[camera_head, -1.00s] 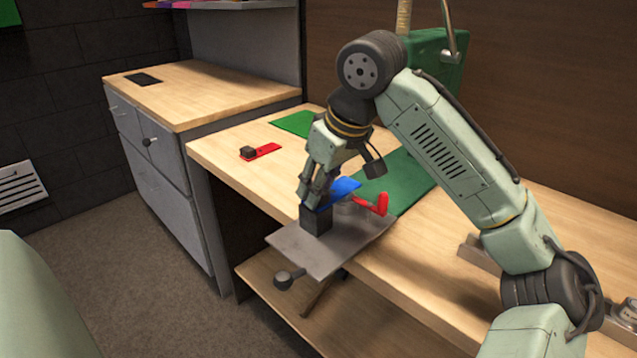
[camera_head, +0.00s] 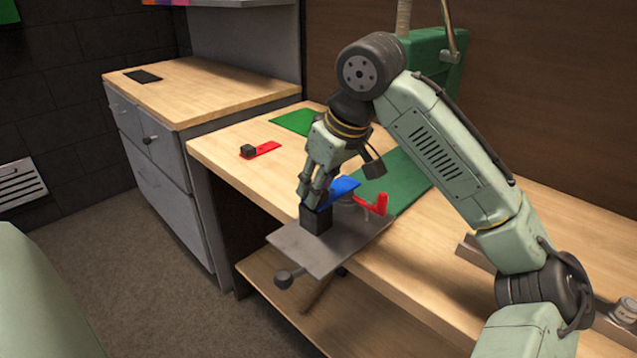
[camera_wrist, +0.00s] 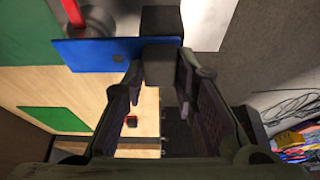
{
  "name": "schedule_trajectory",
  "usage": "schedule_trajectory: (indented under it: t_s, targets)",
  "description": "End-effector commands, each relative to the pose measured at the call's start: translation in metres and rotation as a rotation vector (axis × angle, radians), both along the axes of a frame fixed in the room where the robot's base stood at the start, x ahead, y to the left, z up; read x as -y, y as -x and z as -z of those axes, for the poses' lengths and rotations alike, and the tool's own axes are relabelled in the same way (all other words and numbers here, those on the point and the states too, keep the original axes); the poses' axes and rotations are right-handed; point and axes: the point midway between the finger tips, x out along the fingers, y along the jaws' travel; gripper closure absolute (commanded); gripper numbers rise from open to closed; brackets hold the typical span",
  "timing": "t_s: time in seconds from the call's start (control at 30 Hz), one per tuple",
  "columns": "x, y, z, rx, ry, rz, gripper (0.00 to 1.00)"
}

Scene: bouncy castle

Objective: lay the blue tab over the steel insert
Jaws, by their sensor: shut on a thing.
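My gripper (camera_head: 316,192) is shut on a small dark grey block (camera_wrist: 158,66) at one end of the flat blue tab (camera_head: 344,187). The tab extends sideways from the fingers, and it crosses the upper left of the wrist view (camera_wrist: 95,52). A black block (camera_head: 316,220) stands on the grey plate (camera_head: 300,249) just below the gripper. A grey round piece (camera_head: 348,203) with a red lever (camera_head: 376,204) stands beside it, partly covered by the tab. I cannot tell which piece is the steel insert, or whether the tab touches the black block.
A red tab with a dark knob (camera_head: 262,149) lies on the wooden bench (camera_head: 230,150). Green mats (camera_head: 402,180) lie on the bench. A grey rail (camera_head: 470,249) is at the right. The bench's left part has free room.

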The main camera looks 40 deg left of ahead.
Motion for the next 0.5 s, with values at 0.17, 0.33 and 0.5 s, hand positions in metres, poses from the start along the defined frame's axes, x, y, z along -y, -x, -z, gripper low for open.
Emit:
schedule_trajectory:
  t_s: [0.17,0.33,0.5]
  targets:
    - [0.0001,0.0000,0.0001,0.000,0.000,0.000,1.00]
    - [0.0001,0.0000,0.0000,0.000,0.000,0.000,0.63]
    - [0.0001,0.0000,0.0000,0.000,0.000,0.000,0.52]
